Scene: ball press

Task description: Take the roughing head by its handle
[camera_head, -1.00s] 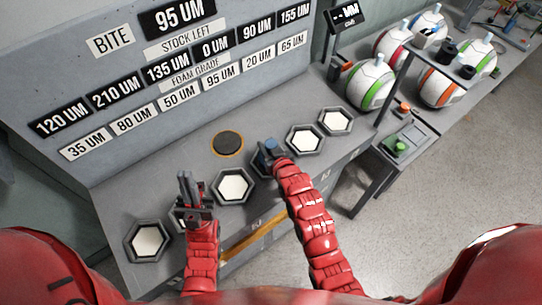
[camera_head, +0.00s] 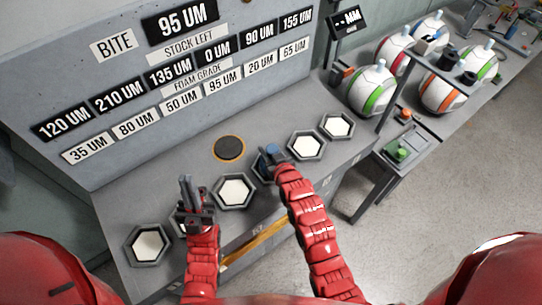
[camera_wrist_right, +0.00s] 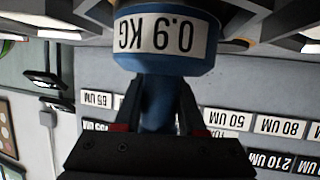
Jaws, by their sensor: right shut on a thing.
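A blue tool with a white label reading 0.9 KG (camera_wrist_right: 165,37) fills the top of the right wrist view. I take it for the roughing head. Its narrow blue handle (camera_wrist_right: 158,100) lies between the fingers of my right gripper (camera_wrist_right: 160,122), which is shut on it. In the head view the blue tool (camera_head: 271,150) is small at the tip of my right arm, over a hexagonal holder on the bench. The right gripper's fingers are largely hidden there. My left gripper (camera_head: 186,188) points up over the bench front; its finger gap is unclear.
Hexagonal holders with white faces (camera_head: 233,191) line the grey bench. A dark disc with an orange rim (camera_head: 229,148) lies behind them. The sign panel (camera_head: 90,70) rises at the back. Several balls (camera_head: 371,91) stand on the right rack. A green button (camera_head: 401,153) is nearer.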

